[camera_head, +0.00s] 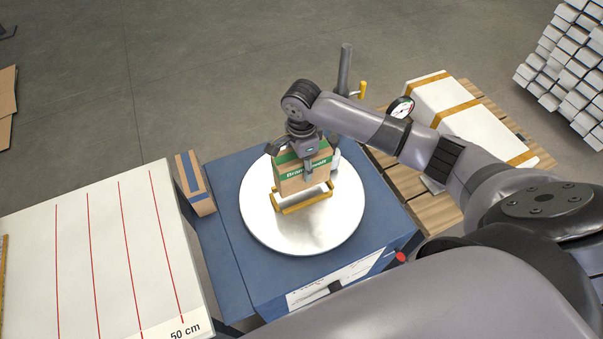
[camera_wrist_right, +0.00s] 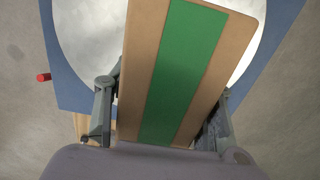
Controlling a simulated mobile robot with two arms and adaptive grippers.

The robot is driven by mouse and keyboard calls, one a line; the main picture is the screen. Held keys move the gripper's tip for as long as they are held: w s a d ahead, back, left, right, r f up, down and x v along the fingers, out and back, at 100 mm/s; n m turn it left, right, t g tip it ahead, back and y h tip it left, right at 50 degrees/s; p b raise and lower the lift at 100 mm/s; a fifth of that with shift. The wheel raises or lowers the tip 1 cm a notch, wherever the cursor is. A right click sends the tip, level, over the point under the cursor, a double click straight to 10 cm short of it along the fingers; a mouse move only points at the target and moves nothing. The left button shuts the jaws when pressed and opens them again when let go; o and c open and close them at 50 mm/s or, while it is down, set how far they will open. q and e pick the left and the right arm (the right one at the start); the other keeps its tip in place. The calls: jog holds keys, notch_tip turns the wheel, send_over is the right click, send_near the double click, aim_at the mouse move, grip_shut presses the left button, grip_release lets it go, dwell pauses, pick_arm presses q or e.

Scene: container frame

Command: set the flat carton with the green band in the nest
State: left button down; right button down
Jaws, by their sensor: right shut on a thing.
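The flat carton with the green band (camera_head: 291,180) is brown cardboard and stands on edge in my right gripper (camera_head: 308,160). The gripper's fingers are shut on its two faces. In the right wrist view the carton (camera_wrist_right: 178,60) fills the middle, its green band running along it, between the fingers (camera_wrist_right: 165,105). The nest (camera_head: 302,205) is a low yellow frame on a round white plate (camera_head: 260,215). The carton is directly over or at the nest and hides its back part; I cannot tell whether they touch. My left gripper is not in view.
A carton with a blue band (camera_head: 195,183) stands left of the plate on the blue bench (camera_head: 232,265). A white marked board (camera_head: 105,260) lies at left. A dark post (camera_head: 344,70) rises behind the plate. A strapped white box (camera_head: 465,115) sits on a pallet at right.

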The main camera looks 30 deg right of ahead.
aim_at(302, 177)
jog(key=shift+f, duration=0.7)
notch_tip(302, 177, down, 3)
jog(key=shift+f, duration=0.15)
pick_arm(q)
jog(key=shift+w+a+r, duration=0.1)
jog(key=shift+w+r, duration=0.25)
pick_arm(e)
jog(key=shift+f, duration=0.45)
jog(key=c, duration=1.2)
grip_release()
jog(key=shift+s+f, duration=0.1)
jog(key=shift+f, duration=0.1)
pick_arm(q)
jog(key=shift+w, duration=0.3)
pick_arm(e)
jog(key=o, duration=0.5)
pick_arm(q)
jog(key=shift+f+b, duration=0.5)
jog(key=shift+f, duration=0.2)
pick_arm(e)
notch_tip(302, 177, up, 12)
jog(key=shift+r, duration=0.2)
